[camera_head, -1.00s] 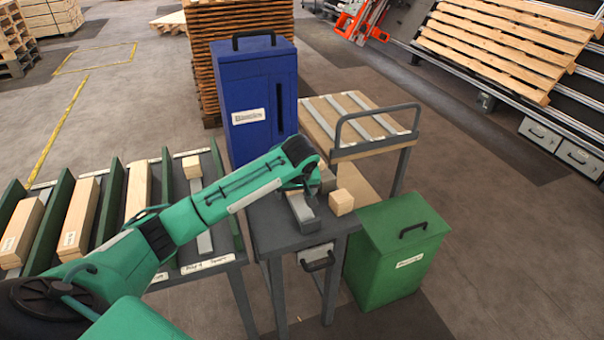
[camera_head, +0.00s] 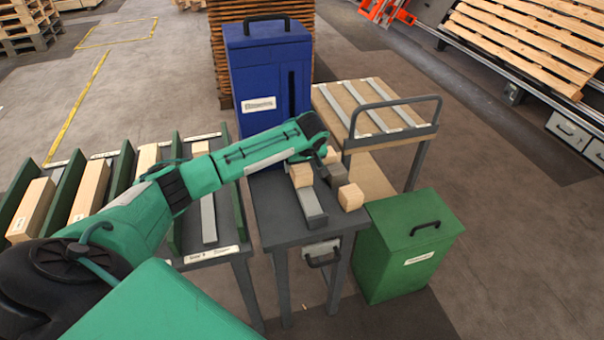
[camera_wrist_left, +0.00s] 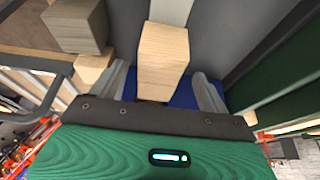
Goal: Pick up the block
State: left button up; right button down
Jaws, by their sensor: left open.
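A light wooden block (camera_head: 301,174) stands on a grey strip on the small dark table (camera_head: 268,222). In the left wrist view the block (camera_wrist_left: 162,55) shows between my left fingers, with a gap on each side. My left gripper (camera_head: 308,158) is open and empty at the block's far side; its fingers are mostly hidden in the head view. A second wooden block (camera_head: 350,196) sits at the table's right edge. My right gripper is not in view.
A blue cabinet (camera_head: 262,80) rises close behind the table. A green bin (camera_head: 408,250) stands to the right, and a trolley (camera_head: 375,140) with a handle is behind it. Green-walled lanes (camera_head: 232,200) with wooden pieces lie left.

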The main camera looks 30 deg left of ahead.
aim_at(302, 168)
pick_arm(q)
jog(key=p+x, duration=0.1)
jog(key=x, duration=0.2)
jog(key=shift+a+f, duration=0.1)
jog(key=shift+f, duration=0.15)
jog(key=shift+w+a+f, duration=0.1)
jog(key=shift+w+f, duration=0.05)
jog(key=shift+f, duration=0.45)
jog(key=shift+c, duration=0.7)
jog(key=shift+a, duration=0.1)
jog(key=c, duration=0.9)
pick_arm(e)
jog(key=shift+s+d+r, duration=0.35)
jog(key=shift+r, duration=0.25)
